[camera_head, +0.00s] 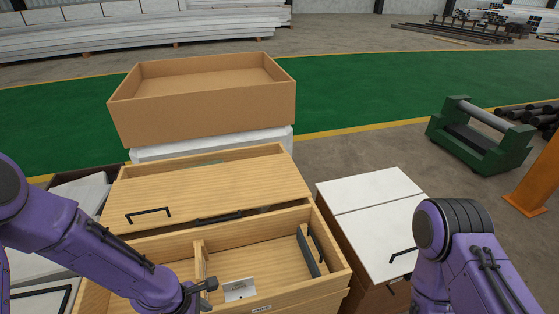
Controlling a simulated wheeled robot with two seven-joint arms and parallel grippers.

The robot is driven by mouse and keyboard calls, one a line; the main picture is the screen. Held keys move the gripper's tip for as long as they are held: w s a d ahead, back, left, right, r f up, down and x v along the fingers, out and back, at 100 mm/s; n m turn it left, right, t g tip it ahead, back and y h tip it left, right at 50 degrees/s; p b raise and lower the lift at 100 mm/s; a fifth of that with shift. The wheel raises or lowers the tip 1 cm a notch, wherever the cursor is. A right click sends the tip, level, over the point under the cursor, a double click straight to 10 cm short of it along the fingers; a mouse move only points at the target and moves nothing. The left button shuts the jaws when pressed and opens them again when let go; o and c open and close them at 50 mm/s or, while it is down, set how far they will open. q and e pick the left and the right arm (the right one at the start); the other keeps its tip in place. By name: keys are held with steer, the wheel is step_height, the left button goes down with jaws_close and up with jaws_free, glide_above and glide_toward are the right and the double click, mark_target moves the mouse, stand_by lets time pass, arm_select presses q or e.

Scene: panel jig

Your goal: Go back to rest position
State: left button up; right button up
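My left arm comes in from the left, and the dark end at its wrist, where my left gripper (206,288) is, hangs over the left side of an open wooden drawer (230,243). Whether its fingers are open or shut cannot be made out, and nothing is clearly held in them. My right arm stands at the lower right beside a white-topped cabinet. Its gripper is below the picture's edge. In the drawer lie a small white card (239,290) and a dark grey plate (308,250) that leans near the right wall.
A wooden cabinet top (230,185) with black handles lies behind the drawer. An open cardboard box (205,115) stands on a white surface at the back. The white-topped cabinet (370,210) is on the right. A green metal stand (475,140) is farther right; grey floor lies between.

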arm_select(q)
steer(key=s+a+f+m+y+b, duration=0.3)
steer(key=s+a+f+m+b, duration=0.1)
steer(key=s+f, duration=0.4)
steer(key=s+a+f+m+t+y+b, duration=0.1)
steer(key=s+a+f+m+y+b, duration=0.2)
steer(key=s+a+f+m+b, duration=0.2)
step_height(320, 180, down, 5)
steer(key=s+a+m, duration=0.1)
steer(key=s+m, duration=0.1)
steer(key=m, duration=0.1)
steer(key=shift+s+a+r+m+t+y, duration=0.2)
steer(key=shift+s+a+m+t+y, duration=0.1)
steer(key=shift+s, duration=0.05)
